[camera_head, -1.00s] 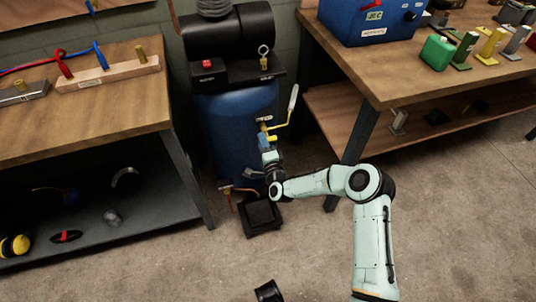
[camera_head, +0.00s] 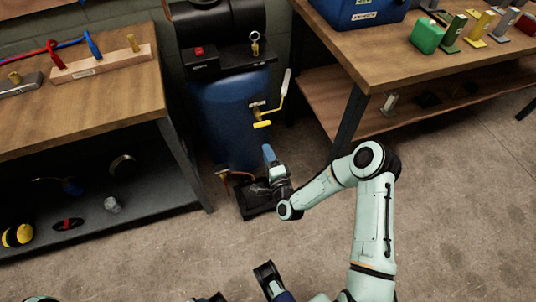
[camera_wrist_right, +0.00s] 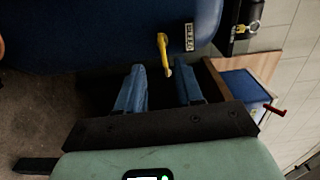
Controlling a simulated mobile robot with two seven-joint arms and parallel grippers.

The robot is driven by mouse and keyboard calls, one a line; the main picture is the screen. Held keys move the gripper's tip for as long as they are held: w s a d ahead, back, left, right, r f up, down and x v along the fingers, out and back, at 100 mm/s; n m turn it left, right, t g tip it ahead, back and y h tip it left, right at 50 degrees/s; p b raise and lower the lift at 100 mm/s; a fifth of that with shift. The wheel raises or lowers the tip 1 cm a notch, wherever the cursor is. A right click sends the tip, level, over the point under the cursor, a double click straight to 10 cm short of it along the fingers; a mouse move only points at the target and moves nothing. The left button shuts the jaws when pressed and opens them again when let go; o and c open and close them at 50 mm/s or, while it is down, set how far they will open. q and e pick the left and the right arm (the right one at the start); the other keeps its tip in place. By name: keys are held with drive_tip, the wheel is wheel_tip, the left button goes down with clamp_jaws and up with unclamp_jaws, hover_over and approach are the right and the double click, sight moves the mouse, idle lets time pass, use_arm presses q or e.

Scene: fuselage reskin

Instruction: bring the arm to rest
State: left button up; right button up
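My right arm (camera_head: 373,220) reaches from the lower right toward a blue tank. Its right gripper (camera_head: 268,154) has blue fingers and is in front of the tank, below a yellow valve handle (camera_head: 262,124). In the right wrist view the two blue fingers (camera_wrist_right: 163,85) stand apart with nothing between them. The yellow handle (camera_wrist_right: 165,54) hangs just beyond the fingertips, apart from them as far as I can tell.
The blue tank (camera_head: 232,120) carries a black compressor on top and has a black foot (camera_head: 255,203). A wooden bench (camera_head: 90,110) stands to the left, another (camera_head: 385,62) to the right. The concrete floor (camera_head: 460,220) at the lower right is clear.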

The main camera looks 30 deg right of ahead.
drive_tip(key=s+a+f+n+g+y, duration=0.6)
drive_tip(key=s+a+f+n+g, duration=0.45)
drive_tip(key=f, duration=0.55)
drive_tip(key=s+a+f+n+g+y, duration=0.1)
drive_tip(key=s+a+f+n+g, duration=0.1)
drive_tip(key=s, duration=0.5)
drive_tip(key=s+a+f+n+g, duration=0.2)
drive_tip(key=s+n, duration=0.1)
drive_tip(key=s, duration=0.4)
use_arm(q)
drive_tip(key=s+d+r+g+p, duration=0.1)
drive_tip(key=s+r+p, duration=0.1)
drive_tip(key=r+p, duration=0.6)
drive_tip(key=s+d+r+g+p, duration=0.1)
drive_tip(key=s+r+p, duration=0.2)
drive_tip(key=r+p, duration=0.6)
drive_tip(key=shift+d+r+m+g+h, duration=0.15)
drive_tip(key=shift+d+m+g+h, duration=0.15)
drive_tip(key=shift+h, duration=0.1)
use_arm(e)
drive_tip(key=s+r+g, duration=0.1)
drive_tip(key=s+r, duration=0.1)
drive_tip(key=r, duration=0.3)
drive_tip(key=s+a+r+g, duration=0.1)
drive_tip(key=s+r, duration=0.2)
drive_tip(key=r, duration=0.3)
drive_tip(key=s+a+r+n+g+y, duration=0.1)
drive_tip(key=s+r+g, duration=0.1)
drive_tip(key=r, duration=0.4)
drive_tip(key=shift+s+a, duration=0.25)
